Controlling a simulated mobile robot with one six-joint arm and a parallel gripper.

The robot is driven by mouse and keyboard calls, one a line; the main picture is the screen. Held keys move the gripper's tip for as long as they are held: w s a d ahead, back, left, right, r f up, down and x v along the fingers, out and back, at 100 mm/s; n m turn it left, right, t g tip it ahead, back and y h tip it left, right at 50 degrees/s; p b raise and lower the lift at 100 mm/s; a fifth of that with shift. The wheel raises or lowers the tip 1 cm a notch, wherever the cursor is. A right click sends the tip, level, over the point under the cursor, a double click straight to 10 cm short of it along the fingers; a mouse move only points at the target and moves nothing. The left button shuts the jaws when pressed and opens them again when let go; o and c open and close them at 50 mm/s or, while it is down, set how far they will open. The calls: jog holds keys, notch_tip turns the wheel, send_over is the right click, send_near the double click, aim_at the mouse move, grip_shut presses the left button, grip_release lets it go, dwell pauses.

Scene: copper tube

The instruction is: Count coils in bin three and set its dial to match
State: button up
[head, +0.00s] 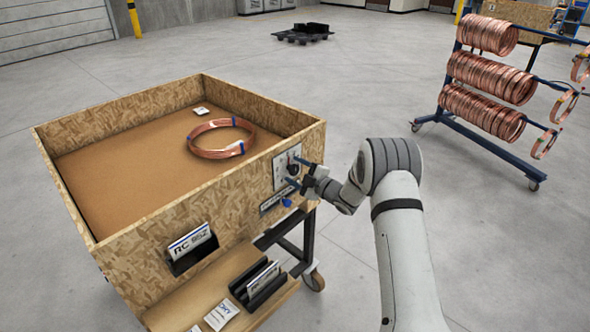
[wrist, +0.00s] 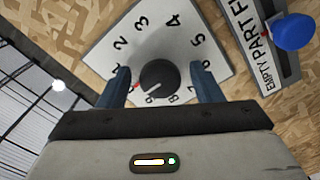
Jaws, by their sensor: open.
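The wooden bin (head: 160,215) stands at the left with its open top facing up. One ring of copper tube, the coil (head: 222,138), lies on its floor, tied with blue bands; whether it is a single coil is hard to tell. The black dial knob (wrist: 158,76) sits on a white numbered plate (wrist: 185,45) on the bin's outer wall. Its white pointer is turned to the lower left, near a red mark; the number there is unclear. My gripper (wrist: 161,84) is open, one blue finger on each side of the knob. Contact cannot be told.
A blue knob (wrist: 293,33) on an "empty part" plate is right of the dial. A card holder (head: 192,250) is on the bin front, above a shelf with another holder (head: 263,286). A blue rack (head: 490,145) of copper coils stands right across open floor.

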jog(key=shift+w+a, duration=0.1)
jog(key=shift+a, duration=0.05)
jog(key=c, duration=1)
jog(key=shift+f+b, duration=0.15)
jog(key=shift+b, duration=0.3)
